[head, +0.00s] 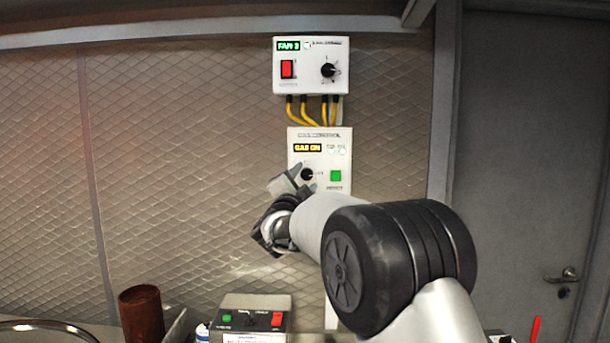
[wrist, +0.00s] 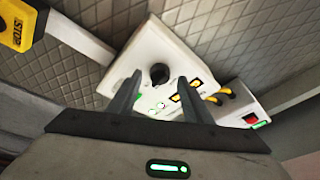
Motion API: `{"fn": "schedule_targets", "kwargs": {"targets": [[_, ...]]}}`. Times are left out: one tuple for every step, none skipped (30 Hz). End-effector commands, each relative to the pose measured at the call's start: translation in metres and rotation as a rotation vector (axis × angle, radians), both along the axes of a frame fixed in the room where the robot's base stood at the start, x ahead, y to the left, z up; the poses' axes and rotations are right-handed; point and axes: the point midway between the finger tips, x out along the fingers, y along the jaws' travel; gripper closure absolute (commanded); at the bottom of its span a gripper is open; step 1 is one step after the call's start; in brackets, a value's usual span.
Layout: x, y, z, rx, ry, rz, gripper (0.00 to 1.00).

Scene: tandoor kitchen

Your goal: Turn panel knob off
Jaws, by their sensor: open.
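A white gas control panel (head: 320,147) hangs on the wall with a lit "GAS ON" display, a black round knob (head: 307,174) and a green button (head: 336,176). My gripper (head: 297,182) is in front of the panel's lower left, close to the knob and partly covering that area. In the wrist view the black knob (wrist: 159,74) shows between the two open fingers (wrist: 160,80) on the white panel (wrist: 150,45). The fingers are apart, with nothing held. I cannot tell whether they touch the knob.
A white fan box (head: 308,85) with a red switch and another black knob is mounted above, joined by yellow cables (head: 304,110). A box with green and red buttons (head: 250,318) and a brown cylinder (head: 142,315) stand below. A yellow STOP box (wrist: 18,22) shows in the wrist view.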

Motion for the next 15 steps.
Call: {"fn": "schedule_targets", "kwargs": {"targets": [[0.0041,-0.0011,0.0011,-0.001,0.001,-0.001,0.55],[0.0058,-0.0014,0.0012,-0.001,0.001,-0.001,0.55],[0.0074,-0.0017,0.0015,-0.001,0.002,0.0,0.55],[0.0082,-0.002,0.0015,-0.001,0.002,0.0,0.55],[0.0087,-0.0021,0.0015,-0.001,0.002,0.0,0.55],[0.0091,-0.0022,0.0014,-0.001,0.002,0.0,0.55],[0.0092,-0.0022,0.0015,-0.001,0.001,0.001,0.55],[0.0092,-0.0022,0.0015,-0.001,0.001,0.001,0.55],[0.0091,-0.0022,0.0014,-0.001,0.001,0.001,0.55],[0.0091,-0.0022,0.0014,-0.001,0.0,0.0,0.55],[0.0089,-0.0023,0.0014,-0.001,0.0,0.0,0.55],[0.0089,-0.0022,0.0015,-0.001,0.0,0.0,0.55],[0.0089,-0.0022,0.0015,-0.001,0.0,0.0,0.6],[0.0088,-0.0022,0.0014,-0.001,0.0,0.0,0.65],[0.0088,-0.0022,0.0015,-0.001,0.0,0.0,0.71]]}}
